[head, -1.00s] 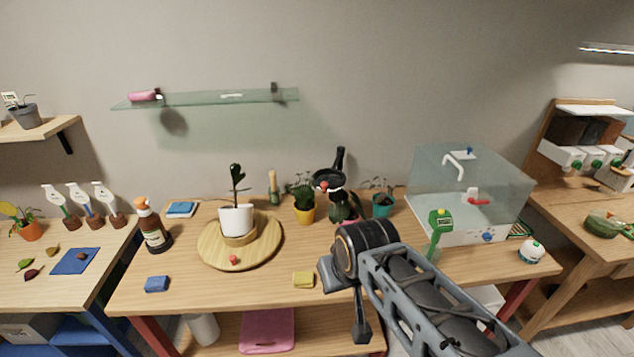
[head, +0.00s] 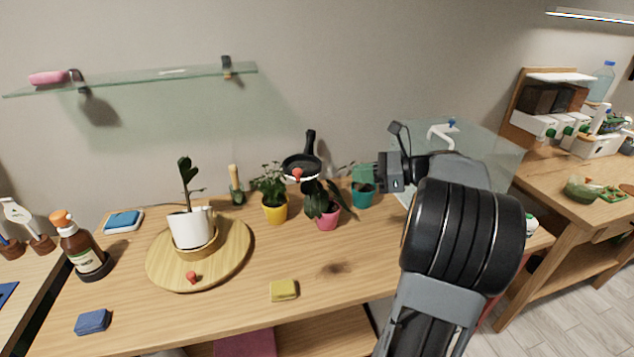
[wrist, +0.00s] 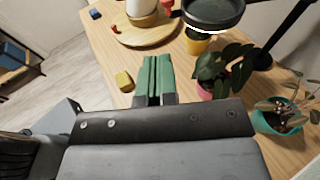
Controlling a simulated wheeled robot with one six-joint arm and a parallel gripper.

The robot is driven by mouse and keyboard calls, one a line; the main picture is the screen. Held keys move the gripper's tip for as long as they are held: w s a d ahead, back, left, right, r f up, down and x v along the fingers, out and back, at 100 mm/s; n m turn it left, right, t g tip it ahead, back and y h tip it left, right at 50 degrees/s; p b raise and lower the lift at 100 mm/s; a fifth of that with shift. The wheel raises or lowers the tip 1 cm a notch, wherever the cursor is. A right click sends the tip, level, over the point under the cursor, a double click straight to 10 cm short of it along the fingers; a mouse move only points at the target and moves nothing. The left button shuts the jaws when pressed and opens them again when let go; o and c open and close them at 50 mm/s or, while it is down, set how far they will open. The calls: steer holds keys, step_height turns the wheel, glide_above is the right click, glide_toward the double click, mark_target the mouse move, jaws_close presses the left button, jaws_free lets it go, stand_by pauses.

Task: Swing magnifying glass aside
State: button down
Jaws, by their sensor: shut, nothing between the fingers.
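The magnifying glass (head: 301,168) is a dark round frame with a black upright post and a red knob at its front edge.
A yellow pot (head: 275,213), a pink pot (head: 327,221) and a teal pot (head: 362,198) stand close around the glass. A white pot (head: 190,229) sits on a round wooden board (head: 160,268). A yellow sponge (head: 284,290) lies in front. A glass tank (head: 500,158) is behind my arm.

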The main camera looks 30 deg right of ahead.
steer(key=w+p+x, duration=0.1)
steer(key=x, duration=1.1)
steer(key=shift+w+d+r+m+t, duration=0.15)
steer(key=shift+w+r+m+t, duration=0.15)
steer(key=shift+m+t, duration=0.1)
steer(key=shift+f, duration=0.1)
